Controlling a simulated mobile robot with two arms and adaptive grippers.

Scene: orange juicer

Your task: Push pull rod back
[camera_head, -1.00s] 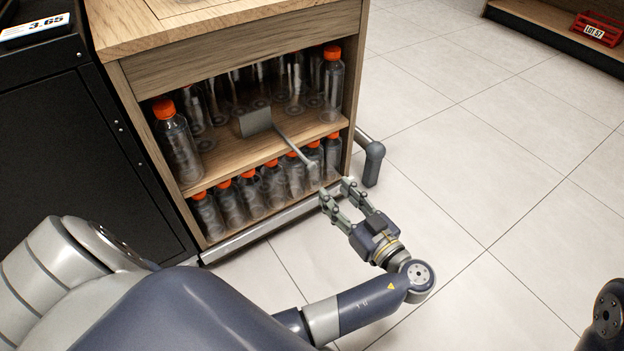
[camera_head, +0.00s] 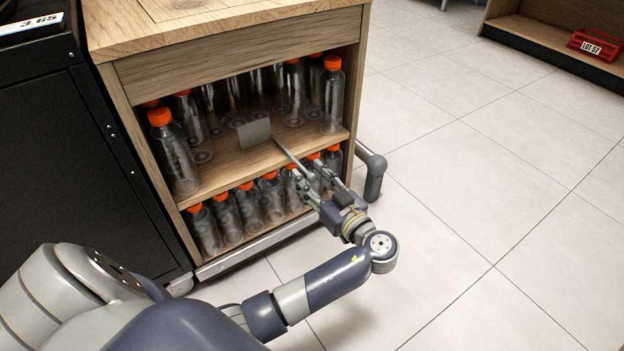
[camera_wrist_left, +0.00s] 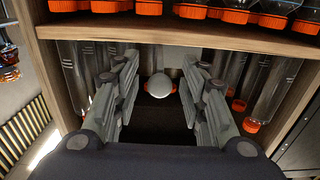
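The pull rod (camera_head: 286,154) is a thin grey bar with a flat grey plate (camera_head: 255,133) at its inner end, over the upper shelf of the wooden cabinet. It sticks out toward the front. My left gripper (camera_head: 313,179) is at the rod's outer end, in front of the lower shelf opening. In the left wrist view, the rod's round pale end (camera_wrist_left: 159,86) sits between the two open fingers, with gaps visible on both sides. Whether the end touches the gripper's palm cannot be told. My right gripper is not in view.
Clear bottles with orange caps (camera_head: 173,150) stand on the upper shelf (camera_head: 235,168), and more (camera_head: 225,215) stand below, close to my left gripper. A grey rail and post (camera_head: 374,178) stand at the cabinet's right. The tiled floor (camera_head: 480,190) at right is clear.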

